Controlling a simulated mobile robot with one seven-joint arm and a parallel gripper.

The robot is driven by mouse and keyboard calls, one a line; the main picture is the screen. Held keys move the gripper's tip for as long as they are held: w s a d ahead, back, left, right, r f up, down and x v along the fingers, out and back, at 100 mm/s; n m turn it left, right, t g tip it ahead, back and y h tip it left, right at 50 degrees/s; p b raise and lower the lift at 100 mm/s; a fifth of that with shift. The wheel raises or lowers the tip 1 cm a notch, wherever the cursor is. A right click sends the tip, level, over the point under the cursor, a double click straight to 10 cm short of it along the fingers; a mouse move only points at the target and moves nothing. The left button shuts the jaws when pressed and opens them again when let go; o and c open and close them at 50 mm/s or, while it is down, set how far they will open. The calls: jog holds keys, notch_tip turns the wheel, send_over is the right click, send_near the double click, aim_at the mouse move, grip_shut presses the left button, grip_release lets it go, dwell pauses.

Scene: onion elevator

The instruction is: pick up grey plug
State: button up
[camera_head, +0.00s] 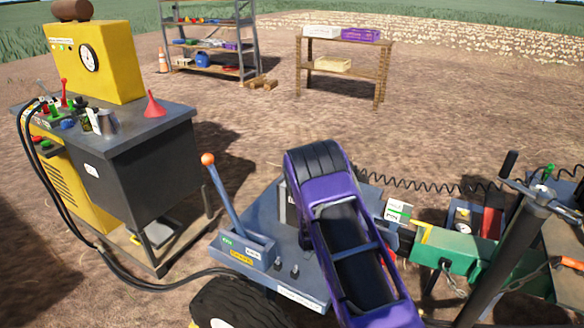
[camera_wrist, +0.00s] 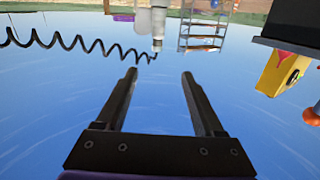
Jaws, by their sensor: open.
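My wrist view is upside down, with sky filling its lower part. My gripper (camera_wrist: 159,76) is open, and nothing shows between its two black fingers. A light grey cylinder (camera_wrist: 157,20), which looks like the grey plug, shows beyond the fingertips, roughly in line with the gap between them. The black coiled cable (camera_wrist: 75,42) reaches its narrow end. In the head view the coiled cable (camera_head: 430,184) runs to the right from behind my purple arm. The plug and my fingers cannot be made out there; my arm appears to hide them.
A blue deck (camera_head: 312,283) lies under my arm, with an orange-topped lever (camera_head: 222,190) at its left. A dark bench (camera_head: 150,135) with a yellow gauge box (camera_head: 110,70) stands left. Green machinery (camera_head: 455,250) and a grey post (camera_head: 500,255) stand right. Bare ground lies behind.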

jog(key=w+f, duration=0.1)
jog(key=w, duration=0.2)
jog(key=w+f+b, duration=0.1)
jog(key=w, duration=0.3)
jog(key=w+f, duration=0.1)
jog(key=w, duration=0.3)
jog(key=shift+w+d+b, duration=0.1)
jog(key=shift+d+b, duration=0.2)
jog(key=shift+d, duration=0.05)
jog(key=shift+w+d+f+b, duration=0.1)
jog(key=shift+w+d+b, duration=0.1)
jog(key=shift+w, duration=0.4)
jog(key=shift+w+d+f+b, duration=0.1)
jog(key=shift+w+b, duration=0.1)
jog(key=shift+w, duration=0.35)
jog(key=shift+w+d+b, duration=0.15)
jog(key=shift+w+b, duration=0.05)
jog(key=shift+w, duration=0.4)
jog(key=shift+w+r+b, duration=0.15)
jog(key=shift+w+b, duration=0.15)
jog(key=shift+w, duration=0.55)
grip_shut()
